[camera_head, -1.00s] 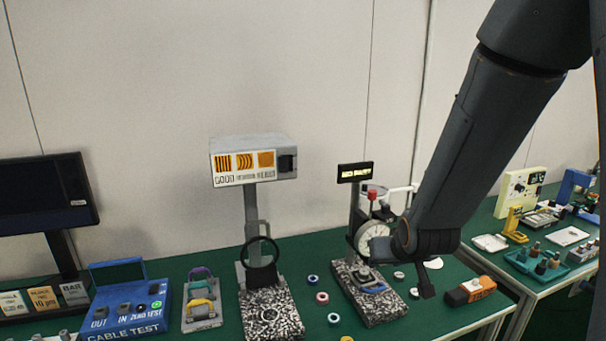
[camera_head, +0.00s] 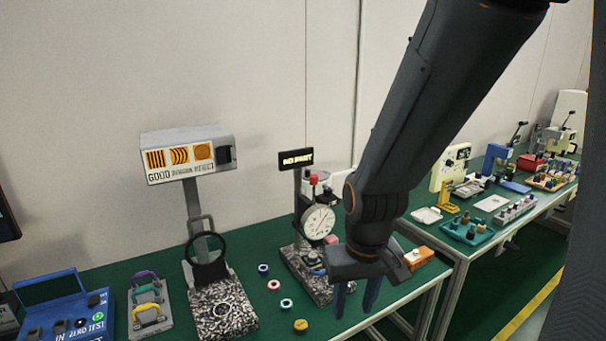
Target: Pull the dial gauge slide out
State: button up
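The dial gauge (camera_head: 320,220) has a round white face and hangs on a stand with a speckled stone base (camera_head: 298,262). A red knob (camera_head: 313,179) sits above the face, and a small black sign (camera_head: 296,159) tops the stand. My gripper (camera_head: 355,300) points down in front and to the right of the gauge stand, its two blue-grey fingers apart with nothing seen between them. My wrist hides the right part of the stand and base. I cannot make out the slide itself clearly.
A magnifier stand with a sign box (camera_head: 188,155) stands left on its own speckled base (camera_head: 222,305). Several small rings and a yellow piece (camera_head: 300,326) lie between the stands. An orange box (camera_head: 418,257) lies right of my wrist.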

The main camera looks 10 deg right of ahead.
aim_at(309, 267)
jog(key=z, duration=1.4)
jog(key=k, duration=0.95)
jog(key=u, duration=1.4)
jog(key=i, duration=0.5)
jog(key=z, duration=0.05)
